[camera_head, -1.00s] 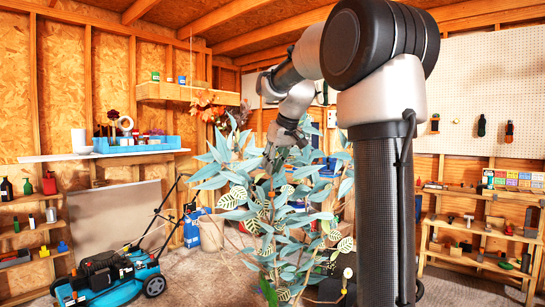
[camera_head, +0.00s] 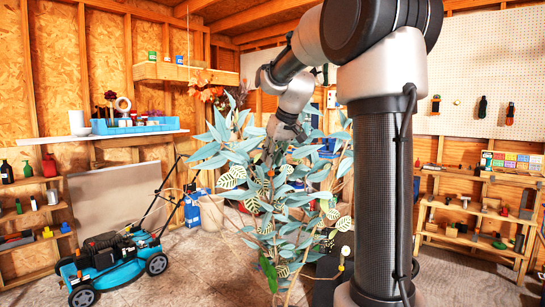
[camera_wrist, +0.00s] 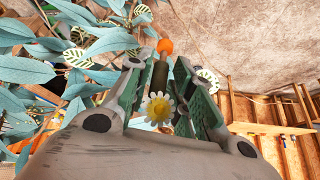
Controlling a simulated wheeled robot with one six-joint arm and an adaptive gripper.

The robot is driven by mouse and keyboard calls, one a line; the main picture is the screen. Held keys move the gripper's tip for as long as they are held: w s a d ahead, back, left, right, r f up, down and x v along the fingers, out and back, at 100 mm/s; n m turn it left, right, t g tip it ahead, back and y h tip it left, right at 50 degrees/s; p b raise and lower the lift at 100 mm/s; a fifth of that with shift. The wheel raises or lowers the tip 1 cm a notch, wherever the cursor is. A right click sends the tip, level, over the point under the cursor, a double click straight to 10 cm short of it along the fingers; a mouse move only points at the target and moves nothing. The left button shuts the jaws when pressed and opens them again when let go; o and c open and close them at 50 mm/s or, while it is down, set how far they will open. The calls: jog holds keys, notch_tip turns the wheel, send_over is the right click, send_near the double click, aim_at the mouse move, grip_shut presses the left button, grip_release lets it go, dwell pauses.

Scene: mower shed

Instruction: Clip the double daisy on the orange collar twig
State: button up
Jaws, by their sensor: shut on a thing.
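My gripper (camera_head: 274,150) reaches down into the top of a leafy blue-green plant (camera_head: 205,152). In the wrist view my gripper (camera_wrist: 159,72) has its fingers on both sides of a dark rod-like piece. A daisy (camera_wrist: 158,109) with white petals and a yellow centre faces the camera at the near end of this piece, between the fingers. A round orange piece (camera_wrist: 165,46) shows just past the fingertips and appears in line with the dark piece. I cannot tell whether they touch. A small orange spot also shows below the gripper in the head view (camera_head: 271,173). A second flower is not clearly visible.
Leaves crowd the left of the wrist view, some striped pale and green (camera_wrist: 77,58). A blue mower (camera_head: 110,262) stands on the floor at left. Wooden shelves (camera_head: 470,210) stand at right. Bare floor (camera_head: 190,265) lies between mower and plant.

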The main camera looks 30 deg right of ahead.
jog(key=shift+f, duration=0.25)
dwell(0.5)
jog(key=o, duration=1.2)
jog(key=shift+c, duration=0.2)
jog(key=v, duration=0.7)
dwell(0.7)
jog(key=s+a+f, duration=0.2)
jog(key=s+f, duration=0.3)
jog(key=s, duration=0.4)
jog(key=s+a+f+g, duration=0.1)
jog(key=s+a+f, duration=0.2)
jog(key=s+f, duration=0.3)
jog(key=s+a+f, duration=0.2)
jog(key=s+f, duration=0.3)
jog(key=s, duration=0.7)
jog(key=shift+s+a+f+m+g, duration=0.15)
jog(key=shift+a+f+m+g, duration=0.15)
jog(key=shift+a+f, duration=0.05)
